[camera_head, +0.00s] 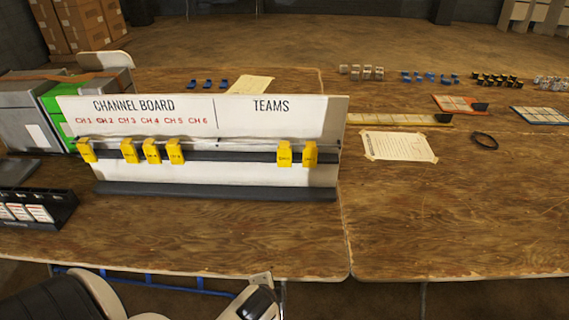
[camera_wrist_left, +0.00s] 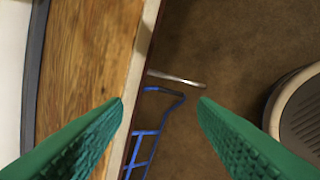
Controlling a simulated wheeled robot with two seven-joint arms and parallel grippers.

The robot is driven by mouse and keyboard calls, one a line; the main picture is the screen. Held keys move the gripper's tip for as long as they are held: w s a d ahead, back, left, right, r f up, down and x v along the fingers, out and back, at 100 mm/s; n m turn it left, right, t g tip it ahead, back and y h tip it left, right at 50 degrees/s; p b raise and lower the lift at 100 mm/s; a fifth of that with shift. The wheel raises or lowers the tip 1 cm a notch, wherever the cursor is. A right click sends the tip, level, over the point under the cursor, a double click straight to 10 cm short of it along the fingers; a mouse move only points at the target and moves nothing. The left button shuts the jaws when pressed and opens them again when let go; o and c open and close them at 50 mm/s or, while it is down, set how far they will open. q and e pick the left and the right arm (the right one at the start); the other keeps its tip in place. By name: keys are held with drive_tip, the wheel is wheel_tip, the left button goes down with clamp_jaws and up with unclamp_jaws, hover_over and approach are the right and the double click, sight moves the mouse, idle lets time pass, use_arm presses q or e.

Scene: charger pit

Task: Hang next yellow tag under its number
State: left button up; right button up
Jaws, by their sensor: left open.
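The white channel board (camera_head: 235,116) stands on the table, with red labels CH 1 to CH 6 on its left part and TEAMS on its right. One yellow tag (camera_head: 86,150) hangs at the left end of its dark rail, below CH 1. After a gap, three yellow tags hang closer together, the middle one (camera_head: 151,150) roughly below CH 4. Two more yellow tags (camera_head: 284,153) hang under TEAMS. Writing on the tags is too small to read. My left gripper (camera_wrist_left: 161,98) is open and empty, over the table's front edge and floor. My right gripper is out of view.
A black holder (camera_head: 38,212) with white cards sits at the front left. Grey and green boxes (camera_head: 62,105) stand behind the board's left end. A paper sheet (camera_head: 398,146) and small parts lie to the right. The table's front right is clear. A blue frame (camera_wrist_left: 145,135) is below the edge.

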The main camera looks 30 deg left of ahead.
use_arm(q)
drive_tip(key=w+a+r+m+t+y, duration=0.1)
drive_tip(key=w+r+m, duration=0.1)
drive_tip(key=w+m, duration=0.1)
drive_tip(key=w+a+r+m+t+y, duration=0.1)
drive_tip(key=w+a+r+m, duration=0.1)
drive_tip(key=w+r+m, duration=0.1)
drive_tip(key=w+a+r+m+t+y, duration=0.1)
drive_tip(key=w+a+r+m, duration=0.1)
drive_tip(key=w+r+m, duration=0.1)
drive_tip(key=shift+w+a+r+t, duration=0.2)
drive_tip(key=shift+w+t, duration=0.2)
drive_tip(key=shift+w, duration=0.2)
drive_tip(key=w+a+r+m+t+y+b, duration=0.1)
drive_tip(key=w+a+r+m+t+y, duration=0.25)
drive_tip(key=w+r+m, duration=0.6)
drive_tip(key=m+b, duration=0.2)
drive_tip(key=b, duration=0.2)
approach(284, 154)
drive_tip(key=shift+t, duration=0.35)
drive_tip(key=w+a+f, duration=0.2)
drive_tip(key=w+f, duration=0.1)
drive_tip(key=shift+w+a+f, duration=0.15)
drive_tip(key=shift+a, duration=0.1)
drive_tip(key=x, duration=0.6)
drive_tip(key=shift+w+r, duration=0.1)
drive_tip(key=shift+r, duration=0.2)
drive_tip(key=c, duration=0.7)
drive_tip(key=shift+c, duration=0.2)
drive_tip(key=shift+r, duration=0.15)
